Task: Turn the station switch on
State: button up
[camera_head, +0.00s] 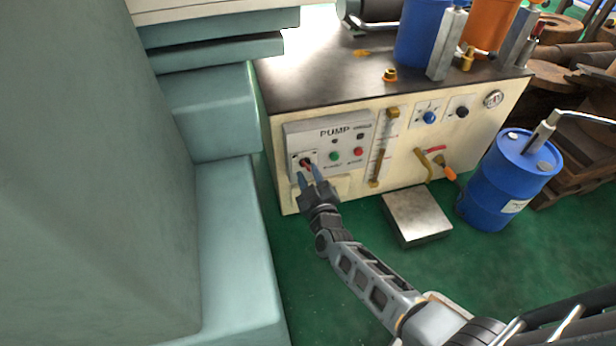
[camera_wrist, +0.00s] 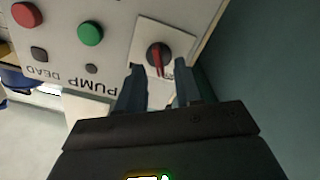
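The station switch (camera_wrist: 158,56) is a black rotary knob with a red pointer on a pale square plate. In the head view the switch (camera_head: 306,162) sits at the left of the grey PUMP panel (camera_head: 350,128). My gripper (camera_wrist: 158,72) is open, with its two blue-grey fingers to either side of the knob in the wrist view. Whether the fingers touch it, I cannot tell. In the head view my gripper (camera_head: 311,172) reaches up to the panel and partly covers the switch plate.
A green button (camera_head: 334,156) and a red button (camera_head: 358,152) lie right of the switch. A large pale-green machine body (camera_head: 215,120) stands close on the left. A metal box (camera_head: 417,218) and a blue drum (camera_head: 505,185) stand on the green floor to the right.

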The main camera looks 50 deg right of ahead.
jog(key=shift+w+d, duration=0.25)
jog(key=shift+w, duration=0.1)
jog(key=shift+c, duration=0.2)
grip_shut()
